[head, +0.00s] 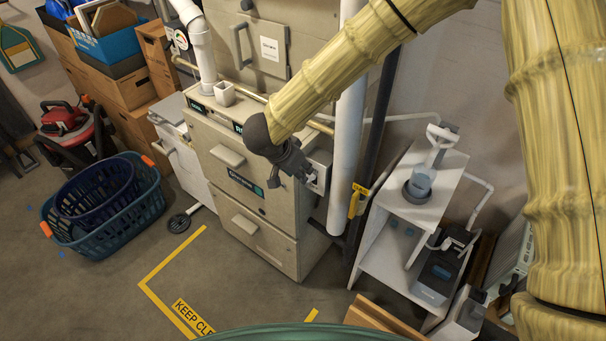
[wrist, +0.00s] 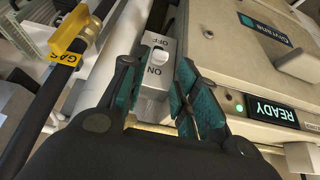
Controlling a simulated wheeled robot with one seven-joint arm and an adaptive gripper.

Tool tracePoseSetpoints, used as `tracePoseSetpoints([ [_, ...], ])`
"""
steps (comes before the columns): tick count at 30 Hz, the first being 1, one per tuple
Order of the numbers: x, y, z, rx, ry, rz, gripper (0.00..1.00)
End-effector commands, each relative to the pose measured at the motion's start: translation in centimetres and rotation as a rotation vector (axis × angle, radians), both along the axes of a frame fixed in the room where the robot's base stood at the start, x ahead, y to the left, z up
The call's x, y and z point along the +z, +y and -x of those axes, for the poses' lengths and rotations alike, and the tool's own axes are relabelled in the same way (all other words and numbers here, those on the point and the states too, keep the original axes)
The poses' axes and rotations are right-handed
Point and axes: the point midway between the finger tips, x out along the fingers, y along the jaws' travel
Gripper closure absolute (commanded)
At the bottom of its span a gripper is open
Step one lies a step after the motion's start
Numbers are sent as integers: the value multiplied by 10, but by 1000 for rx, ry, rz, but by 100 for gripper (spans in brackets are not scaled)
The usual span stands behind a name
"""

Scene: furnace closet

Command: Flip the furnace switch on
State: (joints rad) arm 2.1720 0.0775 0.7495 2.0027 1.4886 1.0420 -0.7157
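The furnace (head: 250,150) is a beige cabinet in the middle of the head view. A light grey switch box (head: 320,168) is on its right side, partly hidden behind my gripper (head: 292,168). In the wrist view the switch box (wrist: 171,40) carries the words OFF and ON, with a small white switch (wrist: 159,54) between them. I cannot tell clearly which way the switch is tipped. My gripper (wrist: 157,68) is open and empty. Its two teal-padded fingers are on either side of the switch box's face in that view; contact is not clear.
A READY display (wrist: 272,112) with a green light is on the furnace. A white vertical pipe (head: 349,110) and a dark gas pipe with a yellow tag (head: 356,197) stand right of the switch box. A white shelf (head: 385,245) is farther right. Blue baskets (head: 105,205) are on the left floor.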

Motion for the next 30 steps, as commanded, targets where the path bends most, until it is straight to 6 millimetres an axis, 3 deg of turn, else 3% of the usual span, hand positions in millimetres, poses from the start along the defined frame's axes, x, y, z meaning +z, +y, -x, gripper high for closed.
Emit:
tracePoseSetpoints([
  [4,20,6,8,0,-1,0,70],
  [10,34,11,15,1,0,0,70],
  [30,36,11,16,-1,0,0,70],
])
